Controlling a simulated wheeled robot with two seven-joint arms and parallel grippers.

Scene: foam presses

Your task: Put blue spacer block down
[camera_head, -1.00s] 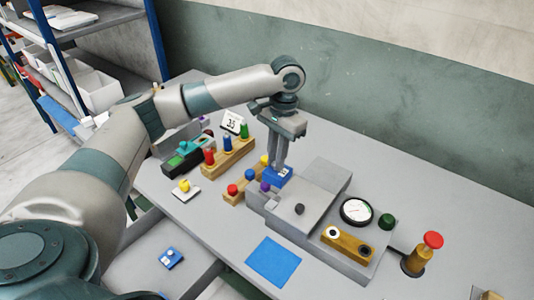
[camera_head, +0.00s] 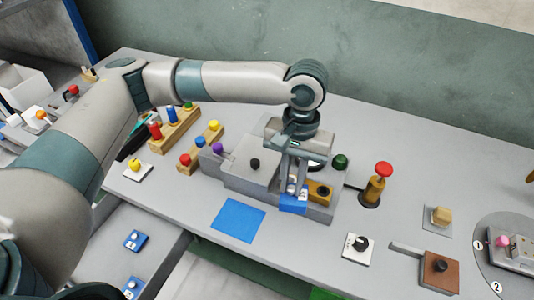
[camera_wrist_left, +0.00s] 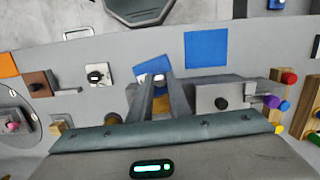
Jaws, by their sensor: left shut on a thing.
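The blue spacer block (camera_head: 293,204) is held between the fingertips of my left gripper (camera_head: 293,187), which is shut on it. The block is at the front edge of the grey fixture in the head view; I cannot tell whether it touches the fixture. In the left wrist view the block (camera_wrist_left: 152,67) shows beyond the fingertips of my gripper (camera_wrist_left: 153,80), partly hidden by them. A flat blue square (camera_head: 238,220) lies bare on the table, left of the block; it also shows in the left wrist view (camera_wrist_left: 206,49). My right gripper is not in view.
The grey fixture (camera_head: 248,178) carries a black knob (camera_head: 255,164) and a wooden piece (camera_head: 320,191). A red-topped post (camera_head: 377,184) stands to its right. Wooden racks with coloured pegs (camera_head: 175,130) stand left. An open drawer (camera_head: 130,255) holds blue pieces. A black-knobbed plate (camera_head: 358,247) lies front right.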

